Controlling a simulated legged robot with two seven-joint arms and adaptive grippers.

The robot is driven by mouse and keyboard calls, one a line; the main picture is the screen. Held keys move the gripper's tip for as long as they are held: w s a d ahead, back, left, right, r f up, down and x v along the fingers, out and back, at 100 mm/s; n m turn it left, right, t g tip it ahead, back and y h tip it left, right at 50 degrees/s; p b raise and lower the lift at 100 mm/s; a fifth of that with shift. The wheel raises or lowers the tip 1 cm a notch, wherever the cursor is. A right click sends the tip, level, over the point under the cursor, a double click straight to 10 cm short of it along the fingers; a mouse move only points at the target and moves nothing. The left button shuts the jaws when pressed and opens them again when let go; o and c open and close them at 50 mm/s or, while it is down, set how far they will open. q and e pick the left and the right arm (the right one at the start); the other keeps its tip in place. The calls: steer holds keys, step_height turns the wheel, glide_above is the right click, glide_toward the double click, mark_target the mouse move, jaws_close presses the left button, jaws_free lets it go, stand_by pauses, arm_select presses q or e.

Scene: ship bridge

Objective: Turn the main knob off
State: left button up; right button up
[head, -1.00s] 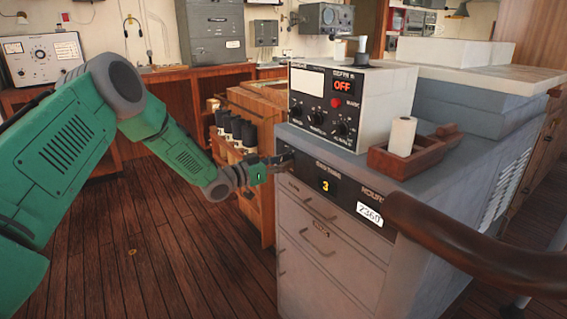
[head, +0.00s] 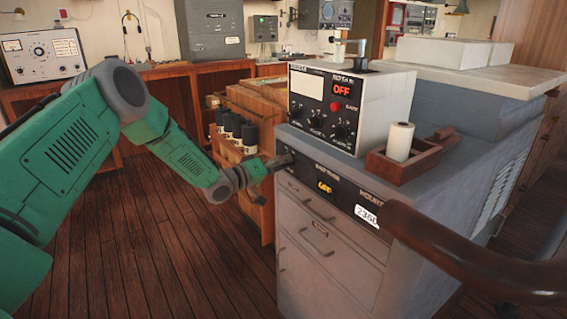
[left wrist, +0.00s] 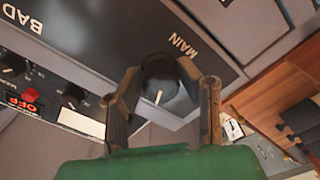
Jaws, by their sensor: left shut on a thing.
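The main knob (left wrist: 160,84) is a dark round knob with a light pointer line, under the word MAIN on a black panel (left wrist: 90,28) in the left wrist view. My left gripper (left wrist: 163,68) is shut on it, with one finger on each side. In the head view my left gripper (head: 270,166) is at the left end of the black strip (head: 300,172) on the grey cabinet's front, and the knob is hidden there. My right gripper is not in view.
A control box (head: 385,95) with several knobs and a red OFF display stands on the cabinet. Beside it is a wooden tray (head: 405,167) with a white roll (head: 399,141). A brown curved bar (head: 470,262) crosses the right front. The wooden floor at left is open.

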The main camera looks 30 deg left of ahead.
arm_select(q)
steer(key=shift+w+a+r+n, duration=0.15)
steer(key=shift+a+r+n, duration=0.15)
steer(key=shift+n, duration=0.6)
steer(key=o, duration=1.1)
steer(key=shift+f, duration=0.1)
steer(key=shift+o, duration=0.2)
steer(key=shift+f, duration=0.2)
steer(key=v, duration=1.2)
steer(key=shift+f, duration=0.15)
